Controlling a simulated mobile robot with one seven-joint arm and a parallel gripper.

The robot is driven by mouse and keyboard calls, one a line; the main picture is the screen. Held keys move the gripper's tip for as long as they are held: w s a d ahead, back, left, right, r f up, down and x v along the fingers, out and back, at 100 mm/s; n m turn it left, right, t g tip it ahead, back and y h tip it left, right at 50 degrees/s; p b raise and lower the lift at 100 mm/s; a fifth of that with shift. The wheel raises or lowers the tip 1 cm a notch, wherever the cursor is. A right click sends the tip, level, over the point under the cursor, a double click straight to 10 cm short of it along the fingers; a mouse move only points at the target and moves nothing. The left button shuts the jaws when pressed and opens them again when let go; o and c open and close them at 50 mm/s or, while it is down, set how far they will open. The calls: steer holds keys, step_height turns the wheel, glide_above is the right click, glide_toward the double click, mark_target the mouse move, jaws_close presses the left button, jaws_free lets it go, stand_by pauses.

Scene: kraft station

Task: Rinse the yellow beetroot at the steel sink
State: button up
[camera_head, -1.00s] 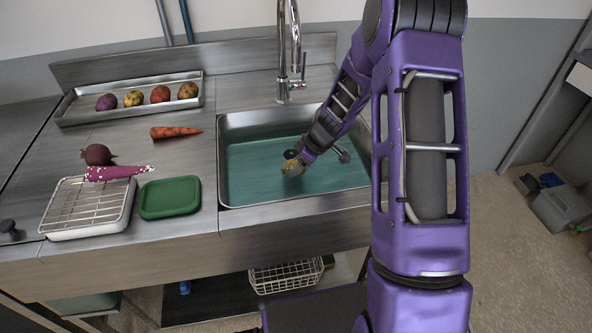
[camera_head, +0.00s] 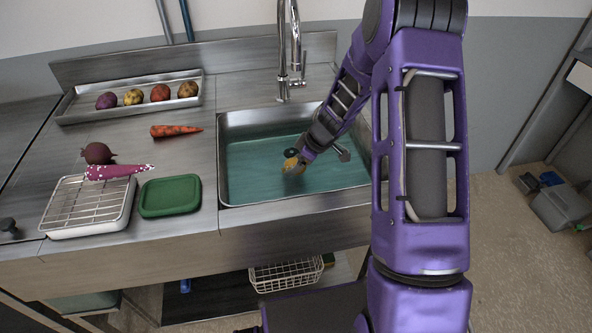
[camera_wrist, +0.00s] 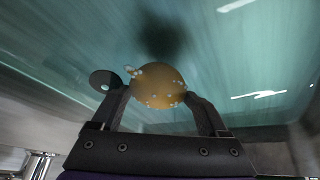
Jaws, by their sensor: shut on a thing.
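The yellow beetroot (camera_wrist: 158,86) is held between the two fingers of my gripper (camera_wrist: 160,100) in the wrist view. It is round and orange-yellow, with small pale specks on it. In the head view my gripper (camera_head: 297,163) is down inside the steel sink (camera_head: 228,190), shut on the beetroot (camera_head: 291,165). The sink holds teal water (camera_head: 255,170). A dark shadow lies on the water beyond the beetroot in the wrist view. I cannot tell whether the beetroot touches the water.
A tall faucet (camera_head: 283,60) stands behind the sink.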

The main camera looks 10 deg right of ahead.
step_height(320, 180, up, 3)
steer(key=p, duration=0.3)
steer(key=shift+p, duration=0.3)
steer(key=shift+r+p, duration=0.55)
steer(key=shift+r, duration=0.95)
step_height(320, 180, up, 14)
steer(key=shift+f, duration=0.2)
stand_by(1.8)
step_height(320, 180, up, 4)
stand_by(0.5)
steer(key=shift+f, duration=0.1)
stand_by(0.4)
